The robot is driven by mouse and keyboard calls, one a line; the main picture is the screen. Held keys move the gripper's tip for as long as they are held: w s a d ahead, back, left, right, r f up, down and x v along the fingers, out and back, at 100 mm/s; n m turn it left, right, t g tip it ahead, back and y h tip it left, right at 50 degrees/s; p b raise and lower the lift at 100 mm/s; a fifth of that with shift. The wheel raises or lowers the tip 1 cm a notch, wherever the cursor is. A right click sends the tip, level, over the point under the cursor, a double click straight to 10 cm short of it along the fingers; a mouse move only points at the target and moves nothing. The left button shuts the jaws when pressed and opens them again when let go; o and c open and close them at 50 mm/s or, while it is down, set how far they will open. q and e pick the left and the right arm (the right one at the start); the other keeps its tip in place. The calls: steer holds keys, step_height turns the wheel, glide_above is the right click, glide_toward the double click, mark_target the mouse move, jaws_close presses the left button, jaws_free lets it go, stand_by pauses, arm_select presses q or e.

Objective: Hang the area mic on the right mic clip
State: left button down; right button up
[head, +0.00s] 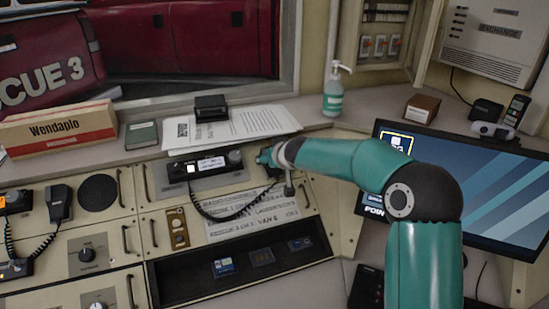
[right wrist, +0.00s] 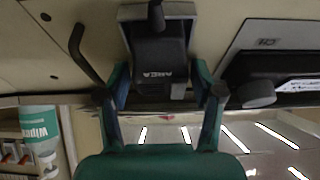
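The area mic (right wrist: 157,58), a dark handset marked AREA, sits between the fingers of my right gripper (right wrist: 159,80) in the right wrist view. In the head view my right gripper (head: 266,157) is at the right end of the radio (head: 205,164) and largely hides the mic. The coiled cord (head: 222,217) runs toward it. My left gripper is not in view.
Another black handset (head: 59,203) is on the left console. Papers (head: 240,126) with a dark box (head: 211,108) lie on the ledge behind the radio. A pump bottle (head: 333,97) stands on the ledge. A monitor (head: 480,195) is at the right, beside my arm.

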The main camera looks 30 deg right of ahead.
steer(key=shift+o, duration=1.3)
steer(key=v, duration=1.2)
